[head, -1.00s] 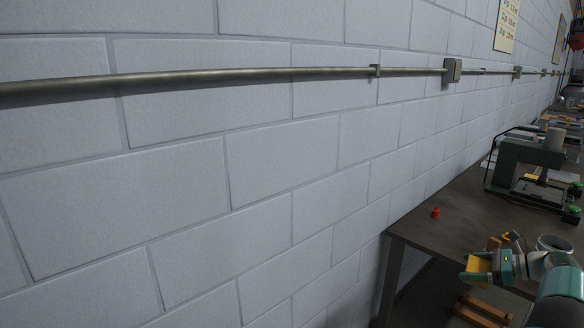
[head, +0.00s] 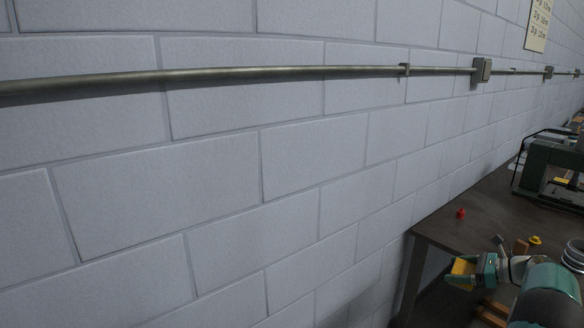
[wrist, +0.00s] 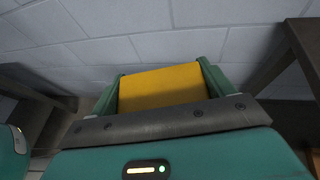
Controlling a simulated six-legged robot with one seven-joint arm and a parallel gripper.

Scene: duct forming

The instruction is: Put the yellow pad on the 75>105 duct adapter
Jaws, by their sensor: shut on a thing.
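My gripper (head: 464,270) is at the lower right of the head view, in front of the bench's near end. It is shut on the yellow pad (wrist: 163,87), which fills the gap between the two green fingers in the wrist view. The pad also shows as a small yellow patch in the head view (head: 462,267). A round grey metal ring (head: 574,252) stands at the right edge of the head view, partly cut off. I cannot tell whether it is the 75>105 duct adapter.
The dark bench (head: 470,205) runs along the block wall. On it are a small red piece (head: 461,213), a small yellow piece (head: 535,240) and a dark green machine (head: 550,175). A metal conduit (head: 250,76) crosses the wall. The bench's near left part is mostly clear.

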